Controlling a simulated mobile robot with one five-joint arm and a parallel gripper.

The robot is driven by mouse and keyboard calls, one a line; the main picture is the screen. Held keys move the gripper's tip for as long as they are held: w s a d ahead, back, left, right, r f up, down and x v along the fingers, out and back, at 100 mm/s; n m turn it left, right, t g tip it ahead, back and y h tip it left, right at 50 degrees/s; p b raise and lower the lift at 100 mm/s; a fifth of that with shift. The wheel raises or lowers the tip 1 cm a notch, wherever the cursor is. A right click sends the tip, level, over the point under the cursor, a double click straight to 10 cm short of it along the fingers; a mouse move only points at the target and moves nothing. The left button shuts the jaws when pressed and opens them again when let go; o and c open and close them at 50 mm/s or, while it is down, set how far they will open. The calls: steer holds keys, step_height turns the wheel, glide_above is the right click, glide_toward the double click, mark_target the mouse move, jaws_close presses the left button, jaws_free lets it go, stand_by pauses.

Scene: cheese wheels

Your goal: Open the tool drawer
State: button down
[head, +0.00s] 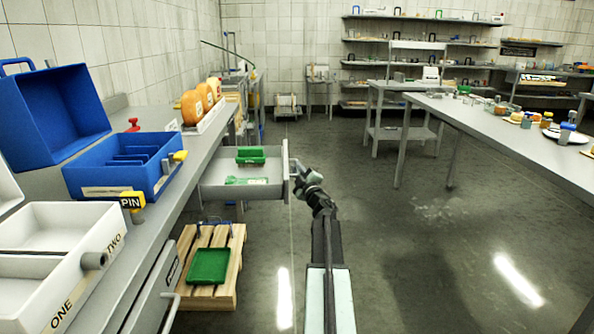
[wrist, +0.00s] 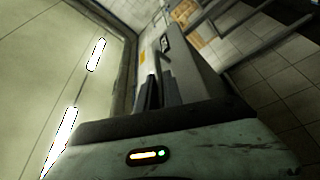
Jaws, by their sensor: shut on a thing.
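The tool drawer (head: 215,192) stands pulled out from the left workbench in the head view. A green box (head: 251,155) and a flat green piece (head: 250,181) lie in it. My gripper (head: 299,174) is at the outside of the drawer front (head: 285,165), shut on the drawer handle. The handle is mostly hidden by the gripper. In the wrist view, a grey panel, seemingly the drawer front (wrist: 190,70), rises just beyond the dark finger of my gripper (wrist: 151,93).
Below the drawer stands a wooden pallet (head: 232,250) with a green tray (head: 208,267). A long table (head: 500,130) stands right. The floor between is clear.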

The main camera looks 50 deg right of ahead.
steer(key=shift+w, duration=0.15)
steer(key=c, duration=1.8)
jaws_free()
steer(key=shift+w+a, duration=0.1)
steer(key=shift+w, duration=0.05)
steer(key=shift+o, duration=0.2)
steer(key=b+v, duration=0.1)
steer(key=v, duration=0.7)
steer(key=shift+b, duration=0.3)
